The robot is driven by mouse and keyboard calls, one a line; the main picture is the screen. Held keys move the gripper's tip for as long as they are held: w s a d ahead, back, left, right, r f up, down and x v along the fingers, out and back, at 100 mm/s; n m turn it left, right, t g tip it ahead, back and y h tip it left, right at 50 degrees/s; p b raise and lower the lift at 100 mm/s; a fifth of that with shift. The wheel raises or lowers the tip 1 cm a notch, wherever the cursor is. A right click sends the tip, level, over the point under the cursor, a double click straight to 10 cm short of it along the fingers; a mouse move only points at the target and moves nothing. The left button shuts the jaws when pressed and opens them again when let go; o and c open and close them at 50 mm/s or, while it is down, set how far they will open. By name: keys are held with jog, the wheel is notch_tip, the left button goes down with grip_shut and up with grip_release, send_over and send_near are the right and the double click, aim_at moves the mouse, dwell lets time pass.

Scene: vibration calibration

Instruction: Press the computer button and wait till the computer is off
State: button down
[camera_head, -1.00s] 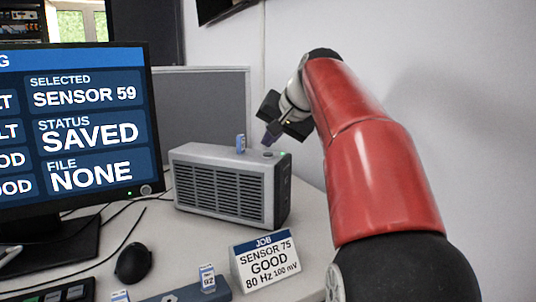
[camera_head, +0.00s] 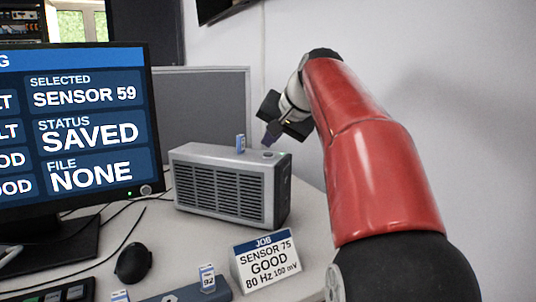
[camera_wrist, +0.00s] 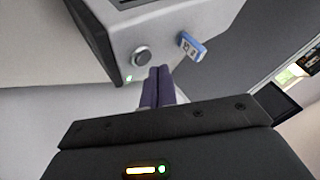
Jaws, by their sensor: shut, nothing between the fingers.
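The computer (camera_head: 229,182) is a grey box with a slotted front, standing on the desk beside the monitor. Its round silver button (camera_wrist: 142,56) is on its top face, with a lit green light (camera_wrist: 128,78) near it. The button also shows in the head view (camera_head: 268,154). A small blue and white sensor (camera_wrist: 192,46) stands on the same face near the button. My gripper (camera_wrist: 160,72) is shut and empty. Its fingertips are close to the button, beside it in the wrist view, and appear apart from it. The monitor (camera_head: 80,124) is lit and reads SENSOR 59, SAVED, NONE.
A job card (camera_head: 266,262) reading SENSOR 75 GOOD stands on the desk in front. A blue holder (camera_head: 222,288) with sensors, a black mouse (camera_head: 133,263) and a keyboard edge (camera_head: 62,293) are nearby. A grey partition (camera_head: 205,110) stands behind the computer.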

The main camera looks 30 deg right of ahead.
jog(key=shift+f+b, duration=0.35)
jog(key=shift+f, duration=0.1)
jog(key=shift+f+b, duration=0.35)
jog(key=shift+f, duration=0.05)
dwell(0.7)
jog(key=shift+r, duration=0.15)
jog(key=shift+r+p, duration=0.7)
jog(key=shift+p, duration=0.15)
notch_tip(320, 180, up, 5)
jog(key=p, duration=0.4)
jog(key=shift+p, duration=0.35)
